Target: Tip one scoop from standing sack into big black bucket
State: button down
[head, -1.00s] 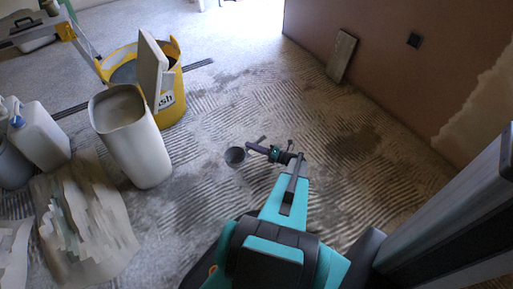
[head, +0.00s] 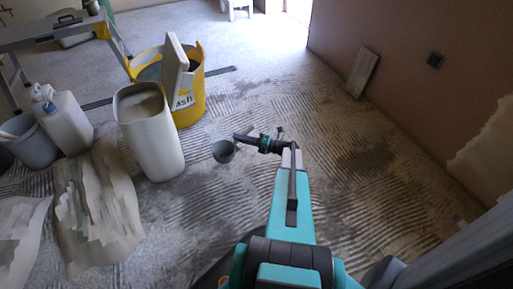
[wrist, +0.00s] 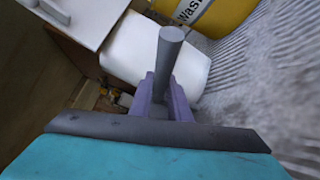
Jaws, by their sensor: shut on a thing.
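The standing sack (head: 153,148) is a tall, pale, open-topped bag at left of centre, with pale powder in its mouth. My gripper (head: 264,144) is shut on the handle of a grey scoop (head: 223,153). The scoop is out over the bare floor, to the right of the sack and apart from it. I cannot tell whether it holds powder. In the wrist view a grey handle (wrist: 171,50) stands between my purple fingers (wrist: 167,100), with the pale sack (wrist: 135,45) behind. I can make out no big black bucket in either view.
A yellow wash bucket (head: 190,108) with a board leaning in it stands behind the sack. A grey bucket (head: 35,150) and white canister (head: 68,125) stand at left. Crumpled sheeting (head: 95,210) lies in front. A plank (head: 362,73) leans on the right wall. The middle floor is clear.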

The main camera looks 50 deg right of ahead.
jog(key=w+a+r+n+g+y, duration=0.2)
jog(key=w+a+r, duration=0.3)
jog(key=a+r, duration=0.5)
jog(key=w+a+r+n+g+y, duration=0.15)
jog(key=w+a+r, duration=0.35)
jog(key=a+r, duration=0.55)
jog(key=s+a+r+n+g+y, duration=0.1)
jog(key=s+a+r+y, duration=0.1)
jog(key=a+r, duration=0.7)
jog(key=s+a+r+n+g+y, duration=0.1)
jog(key=s+a+r, duration=0.1)
jog(key=a+r, duration=0.65)
jog(key=s+a+r+p, duration=0.1)
jog(key=a+r+p, duration=0.1)
jog(key=r+p, duration=0.9)
jog(key=a+r+p, duration=0.2)
jog(key=r+p, duration=0.9)
jog(key=p, duration=0.8)
jog(key=shift+s+a+p, duration=0.25)
jog(key=shift+s+p, duration=0.1)
jog(key=shift+f, duration=0.1)
